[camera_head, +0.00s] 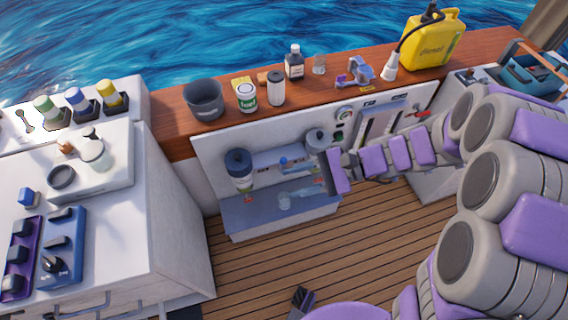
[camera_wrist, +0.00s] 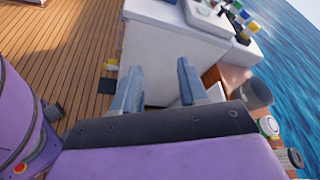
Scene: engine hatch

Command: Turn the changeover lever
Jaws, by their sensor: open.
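A small blue lever (camera_head: 284,163), which looks like the changeover lever, sits on the pale panel between two dark-capped filter units, the left one (camera_head: 239,168) and the right one (camera_head: 317,140). My gripper (camera_wrist: 158,78) is open, with two grey-blue fingers apart and nothing between them in the wrist view. In the head view my arm reaches in from the right, and its end stops right of the lever, near the right filter, apart from the lever. The fingers are hard to make out there. The lever cannot be made out in the wrist view.
A wooden ledge (camera_head: 178,140) above the panel carries a grey bucket (camera_head: 204,100), a white can (camera_head: 247,97), bottles and a yellow jerrycan (camera_head: 432,40). A white cabinet (camera_head: 170,230) stands at left. The planked deck (camera_head: 290,255) in front is mostly clear.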

